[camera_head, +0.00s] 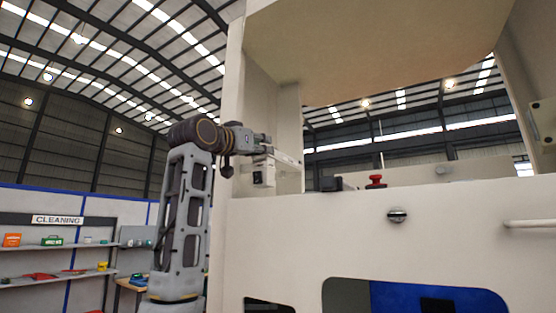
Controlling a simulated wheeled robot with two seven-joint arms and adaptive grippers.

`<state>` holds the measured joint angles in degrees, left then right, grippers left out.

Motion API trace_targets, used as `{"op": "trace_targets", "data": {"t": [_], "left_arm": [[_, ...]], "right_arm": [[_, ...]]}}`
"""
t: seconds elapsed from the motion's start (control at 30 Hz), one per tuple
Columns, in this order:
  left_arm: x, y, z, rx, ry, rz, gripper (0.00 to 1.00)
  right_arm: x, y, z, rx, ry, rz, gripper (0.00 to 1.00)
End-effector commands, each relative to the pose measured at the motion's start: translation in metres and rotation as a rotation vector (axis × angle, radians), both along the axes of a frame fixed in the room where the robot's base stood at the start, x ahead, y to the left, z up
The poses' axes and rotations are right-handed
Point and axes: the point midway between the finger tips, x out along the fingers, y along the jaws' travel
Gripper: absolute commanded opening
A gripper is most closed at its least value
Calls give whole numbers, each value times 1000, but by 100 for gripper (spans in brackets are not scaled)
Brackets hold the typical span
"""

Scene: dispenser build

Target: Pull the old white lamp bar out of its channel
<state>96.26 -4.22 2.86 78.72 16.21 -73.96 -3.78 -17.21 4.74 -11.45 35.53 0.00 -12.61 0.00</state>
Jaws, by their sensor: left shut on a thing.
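My left gripper (264,140) reaches in from the left at the open bay of the large cream machine (300,225). It is shut on the old white lamp bar (287,159), a thin pale strip seen almost end-on that runs right from the fingers. The fingertips are small here and partly hidden by the wrist. I cannot make out the channel, nor whether the bar still touches it. My right gripper is not in view.
A small pale box with a dark face (263,176) shows just below the gripper. A red knob (376,181) and a black block (331,184) stand on the machine's ledge. A cream upright (232,100) rises close behind my arm. Shelves (60,247) stand far left.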

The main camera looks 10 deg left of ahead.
Motion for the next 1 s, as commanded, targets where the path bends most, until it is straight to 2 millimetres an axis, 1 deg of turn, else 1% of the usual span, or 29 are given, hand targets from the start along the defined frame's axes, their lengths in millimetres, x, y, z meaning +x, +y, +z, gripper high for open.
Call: {"op": "trace_targets", "data": {"t": [0.03,0.6,1.0], "left_arm": [[4,-2,-8,6,19,-3,0],[2,-1,-8,6,19,-4,0],[2,-1,-7,6,19,-3,0]], "right_arm": [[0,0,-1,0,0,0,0],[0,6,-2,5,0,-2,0],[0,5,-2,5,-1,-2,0]]}}
